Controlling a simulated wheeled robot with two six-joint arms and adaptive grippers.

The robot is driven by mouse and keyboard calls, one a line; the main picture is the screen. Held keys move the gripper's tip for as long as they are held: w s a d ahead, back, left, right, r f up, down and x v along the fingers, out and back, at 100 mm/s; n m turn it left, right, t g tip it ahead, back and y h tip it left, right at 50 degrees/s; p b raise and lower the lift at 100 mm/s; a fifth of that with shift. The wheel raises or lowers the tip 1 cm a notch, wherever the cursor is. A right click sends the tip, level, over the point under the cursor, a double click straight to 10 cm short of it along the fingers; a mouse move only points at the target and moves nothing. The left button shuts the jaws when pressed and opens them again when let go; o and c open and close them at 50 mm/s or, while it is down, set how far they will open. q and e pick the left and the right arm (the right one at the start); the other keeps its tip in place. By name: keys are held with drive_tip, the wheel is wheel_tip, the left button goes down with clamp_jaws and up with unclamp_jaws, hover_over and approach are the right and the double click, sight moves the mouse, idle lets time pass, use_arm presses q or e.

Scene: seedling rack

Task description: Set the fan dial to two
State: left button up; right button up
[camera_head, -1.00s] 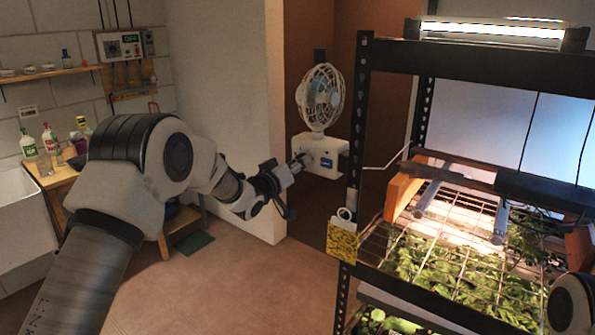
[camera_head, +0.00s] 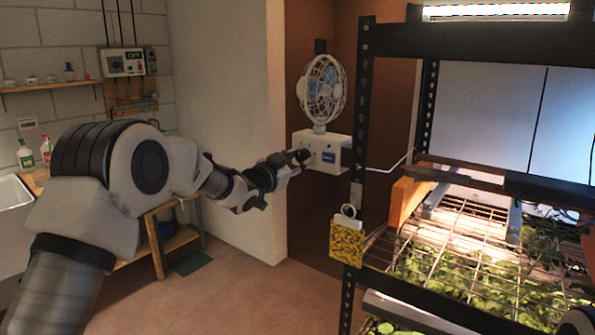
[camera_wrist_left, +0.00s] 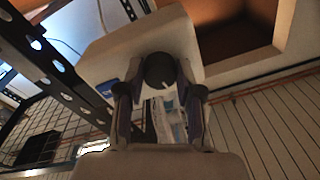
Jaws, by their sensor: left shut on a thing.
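A white clip fan (camera_head: 321,90) with a blue hub stands on a white box-shaped base (camera_head: 338,152) by the rack's left post. The dark round dial (camera_wrist_left: 160,70) shows on the base in the left wrist view, with a pale pointer mark; its numbers cannot be read. My left gripper (camera_head: 300,157) is at the left part of the base's front. In the left wrist view its two fingers (camera_wrist_left: 161,92) stand on either side of the dial, shut on it. The fingers hide the dial in the head view. My right gripper does not show.
The black metal rack (camera_head: 364,120) with wire shelves and leafy seedlings fills the right side. A yellow sticky card (camera_head: 347,243) hangs on its post. A white wall (camera_head: 225,110) stands left of the fan. The floor (camera_head: 240,295) in front is clear.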

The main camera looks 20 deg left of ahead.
use_arm(q)
drive_tip(key=m+b, duration=0.2)
drive_tip(key=m, duration=0.1)
drive_tip(key=shift+a+f+m+h+b, duration=0.1)
drive_tip(key=shift+m+h+b, duration=0.2)
drive_tip(key=shift+m, duration=0.1)
drive_tip(key=shift+r+m+b, duration=0.2)
drive_tip(key=shift+m+b, duration=0.65)
drive_tip(key=shift+m, duration=0.75)
drive_tip(key=o, duration=1.2)
drive_tip(key=shift+w, duration=0.1)
drive_tip(key=shift+c, duration=0.2)
drive_tip(key=v, duration=1.2)
drive_tip(key=shift+a, duration=0.1)
